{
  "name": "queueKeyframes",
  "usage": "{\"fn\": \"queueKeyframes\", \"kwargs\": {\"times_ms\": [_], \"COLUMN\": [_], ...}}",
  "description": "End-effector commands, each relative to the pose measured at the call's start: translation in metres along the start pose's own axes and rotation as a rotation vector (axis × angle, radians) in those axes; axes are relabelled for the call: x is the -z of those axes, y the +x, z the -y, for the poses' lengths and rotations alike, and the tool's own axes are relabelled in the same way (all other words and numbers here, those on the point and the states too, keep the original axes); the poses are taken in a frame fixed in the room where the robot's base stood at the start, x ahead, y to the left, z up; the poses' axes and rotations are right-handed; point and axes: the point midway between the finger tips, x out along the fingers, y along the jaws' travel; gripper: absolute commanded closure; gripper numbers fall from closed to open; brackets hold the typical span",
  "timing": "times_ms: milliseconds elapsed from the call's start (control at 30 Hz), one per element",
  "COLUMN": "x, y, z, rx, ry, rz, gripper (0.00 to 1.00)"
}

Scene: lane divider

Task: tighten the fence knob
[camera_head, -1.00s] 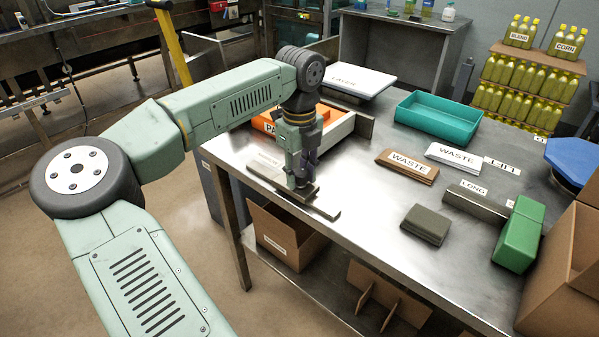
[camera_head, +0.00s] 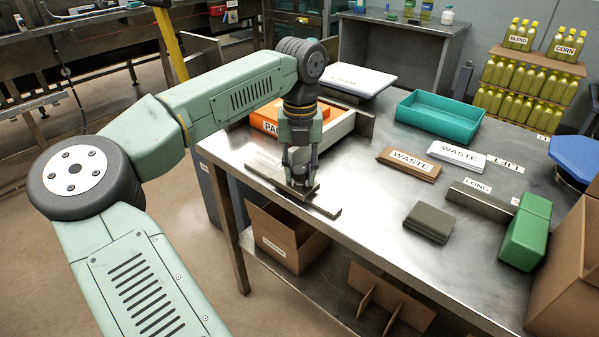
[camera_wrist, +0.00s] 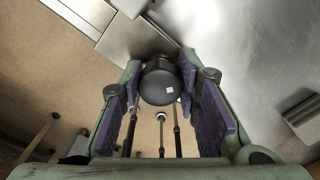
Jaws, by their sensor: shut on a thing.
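The fence knob (camera_wrist: 157,88) is a dark round knob with a small white mark right of its centre in the wrist view. My gripper (camera_head: 300,178) is over the front-left edge of the table, pointing down. In the wrist view its purple finger pads close on the knob from left and right. In the head view my fingers mostly hide the knob. The fence (camera_head: 322,207) is a flat grey metal piece along the table edge below my gripper.
Behind my gripper is an orange box (camera_head: 264,119) in a pale tray. A grey block (camera_head: 428,222), brown WASTE stack (camera_head: 409,163), teal tray (camera_head: 440,117) and green block (camera_head: 526,232) stand to the right. The tabletop between (camera_head: 350,180) is clear.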

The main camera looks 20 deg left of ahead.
Motion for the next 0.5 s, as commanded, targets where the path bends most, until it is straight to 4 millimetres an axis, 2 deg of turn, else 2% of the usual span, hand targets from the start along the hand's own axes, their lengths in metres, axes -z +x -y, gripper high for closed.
{"fn": "queueKeyframes", "kwargs": {"times_ms": [500], "x": [-0.0003], "y": [-0.0012], "z": [0.0021], "rx": [0.001], "ry": [0.489], "rz": [0.004], "gripper": [0.98]}}
